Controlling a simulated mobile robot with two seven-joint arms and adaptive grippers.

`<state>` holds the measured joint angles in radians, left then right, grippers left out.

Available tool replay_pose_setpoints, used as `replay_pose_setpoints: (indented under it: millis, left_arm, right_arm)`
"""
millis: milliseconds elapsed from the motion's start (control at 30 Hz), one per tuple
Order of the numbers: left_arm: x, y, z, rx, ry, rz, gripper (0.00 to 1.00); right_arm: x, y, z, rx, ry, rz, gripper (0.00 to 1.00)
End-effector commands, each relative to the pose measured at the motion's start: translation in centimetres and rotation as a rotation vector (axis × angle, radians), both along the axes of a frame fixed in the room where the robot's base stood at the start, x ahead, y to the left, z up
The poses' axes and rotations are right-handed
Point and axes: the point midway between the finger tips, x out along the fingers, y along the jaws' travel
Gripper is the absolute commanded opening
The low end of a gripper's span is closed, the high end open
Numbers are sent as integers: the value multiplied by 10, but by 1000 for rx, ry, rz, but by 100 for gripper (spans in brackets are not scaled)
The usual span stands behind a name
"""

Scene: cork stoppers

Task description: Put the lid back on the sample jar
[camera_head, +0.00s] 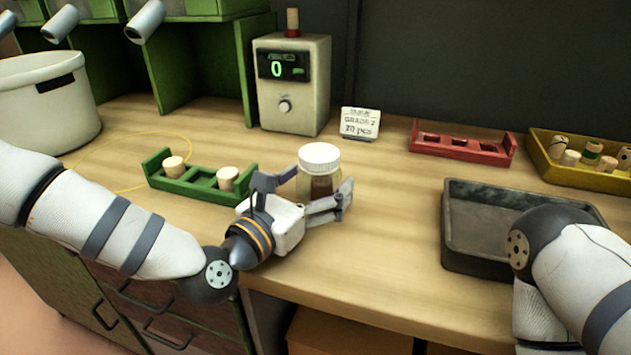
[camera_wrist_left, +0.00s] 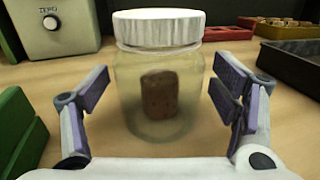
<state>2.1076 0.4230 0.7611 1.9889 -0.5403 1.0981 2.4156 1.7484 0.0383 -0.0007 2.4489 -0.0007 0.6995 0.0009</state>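The sample jar (camera_head: 319,188) is clear glass and stands upright on the wooden bench. A brown cork shows inside it in the left wrist view (camera_wrist_left: 160,95). The white ribbed lid (camera_head: 320,154) sits level on top of the jar's mouth; whether it is screwed tight I cannot tell. My left gripper (camera_head: 319,182) is open, with one finger on each side of the jar. In the left wrist view, gaps show between the jar and both fingers. My right arm comes in at the right, but its gripper is out of sight.
A green rack (camera_head: 203,187) with two corks stands left of the jar. Behind are a grey box with a green display (camera_head: 292,85) and a card (camera_head: 360,123). A red rack (camera_head: 462,143), a yellow tray of corks (camera_head: 545,158) and a dark tray (camera_head: 470,262) are at right.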

Motion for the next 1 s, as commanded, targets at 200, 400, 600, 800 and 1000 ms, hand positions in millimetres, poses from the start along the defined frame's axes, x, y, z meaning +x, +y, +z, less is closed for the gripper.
replay_pose_setpoints:
  millis: [200, 400, 600, 800, 1000]
  left_arm:
    - [0, 0, 2, 0, -2, 0, 80]
    - [-21, 15, 4, -2, 2, 1, 80]
    - [-62, 42, 3, -2, 4, 2, 80]
    - [-91, 61, 3, -1, 3, 2, 80]
    - [-101, 66, 4, -1, 1, 0, 80]
  right_arm:
    - [1, 0, 1, 0, -3, 0, 75]
    - [4, 0, 4, 0, -13, 0, 75]
    - [4, 0, 4, 0, -14, 0, 75]
    - [4, 0, 4, 0, -13, 0, 75]
    - [4, 0, 4, 0, -13, 0, 75]
